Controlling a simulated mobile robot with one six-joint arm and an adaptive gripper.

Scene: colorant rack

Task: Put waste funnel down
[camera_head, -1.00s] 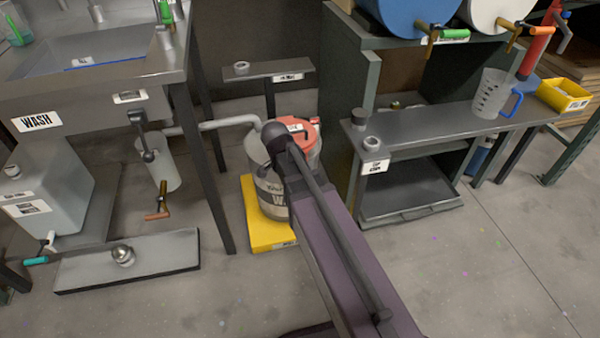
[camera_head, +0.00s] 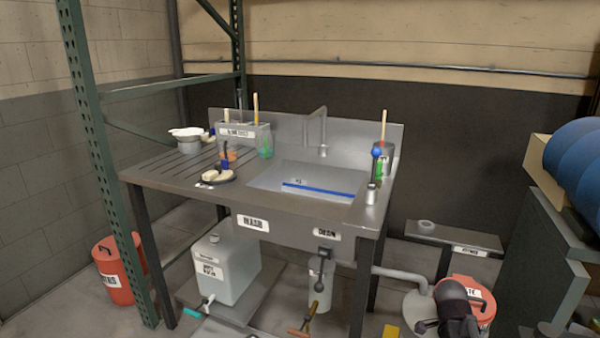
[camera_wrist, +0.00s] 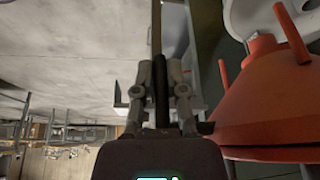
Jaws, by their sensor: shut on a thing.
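The waste funnel (camera_head: 476,296) is orange-red with a white label, at the lower right of the head view, by the pale waste drum (camera_head: 418,307). In the wrist view its orange cone (camera_wrist: 262,105) fills the right side, very close to my gripper (camera_wrist: 160,80). My gripper is shut on a dark, thin bar, which appears to be the funnel's handle; the joint to the funnel is mostly hidden. My arm covers part of the funnel in the head view. I cannot tell whether the funnel touches the drum.
The wash sink bench (camera_head: 285,205) stands left of the drum, with a grey pipe (camera_head: 400,273) running toward it. A small labelled shelf (camera_head: 455,238) is behind the drum. A dark green cabinet (camera_head: 540,255) stands close on the right. A red bin (camera_head: 115,270) is far left.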

